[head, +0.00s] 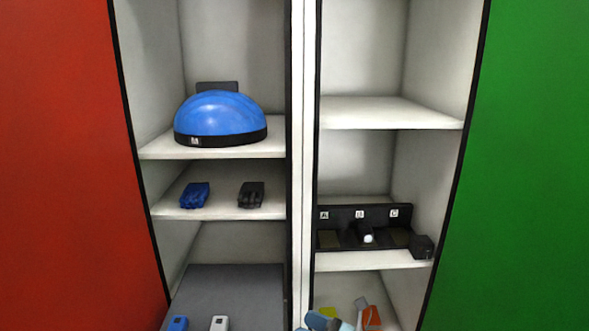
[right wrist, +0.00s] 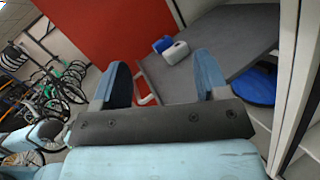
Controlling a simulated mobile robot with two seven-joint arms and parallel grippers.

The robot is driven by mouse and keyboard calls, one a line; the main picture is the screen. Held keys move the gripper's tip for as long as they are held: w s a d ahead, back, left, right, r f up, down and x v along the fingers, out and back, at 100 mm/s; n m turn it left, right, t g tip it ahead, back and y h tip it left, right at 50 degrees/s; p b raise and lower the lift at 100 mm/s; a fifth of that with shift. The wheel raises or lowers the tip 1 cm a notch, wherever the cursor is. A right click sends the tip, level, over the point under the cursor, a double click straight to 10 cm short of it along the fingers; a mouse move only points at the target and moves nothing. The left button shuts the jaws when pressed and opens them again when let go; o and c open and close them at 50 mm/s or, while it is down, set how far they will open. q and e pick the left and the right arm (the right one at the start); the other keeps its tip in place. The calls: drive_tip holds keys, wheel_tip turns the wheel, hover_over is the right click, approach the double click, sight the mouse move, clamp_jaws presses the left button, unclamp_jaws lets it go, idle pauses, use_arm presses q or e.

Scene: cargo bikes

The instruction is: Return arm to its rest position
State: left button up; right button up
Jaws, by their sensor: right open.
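My right gripper (right wrist: 162,60) is open in the right wrist view, with its two blue fingers spread apart. Nothing is held between them. Beyond the fingers, a white item (right wrist: 176,52) and a blue item (right wrist: 162,44) lie on a grey surface (right wrist: 225,40). At the bottom edge of the head view, a blue and pale piece (head: 318,320) appears to be part of my right gripper, mostly cut off. It is in front of the lower right compartment. My left gripper is not in view.
A red door (head: 60,150) and a green door (head: 530,150) flank the shelves. A blue helmet (head: 220,115), blue gloves (head: 195,195), black gloves (head: 251,194) and a black labelled holder (head: 345,214) stand on shelves. A white divider (head: 304,150) separates the columns. Bikes (right wrist: 65,85) show left.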

drive_tip(key=s+d+f+n+t+h, duration=0.1)
drive_tip(key=s+d+f+n+h, duration=0.45)
drive_tip(key=s+n, duration=0.4)
drive_tip(key=s+d+f+n+h, duration=0.5)
drive_tip(key=s+f+n, duration=0.1)
drive_tip(key=s+n, duration=0.35)
drive_tip(key=s+d+f+n+t+h, duration=0.1)
drive_tip(key=s+d+f+n+h, duration=0.45)
drive_tip(key=s+n, duration=0.4)
use_arm(q)
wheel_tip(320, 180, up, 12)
drive_tip(key=p, duration=1.3)
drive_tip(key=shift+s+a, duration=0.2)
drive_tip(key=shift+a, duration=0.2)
use_arm(e)
wheel_tip(320, 180, up, 12)
drive_tip(key=w+n+y, duration=0.1)
drive_tip(key=shift+d+f+t, duration=0.15)
drive_tip(key=shift+d+t, duration=0.1)
drive_tip(key=shift+t, duration=0.05)
drive_tip(key=shift+n, duration=0.25)
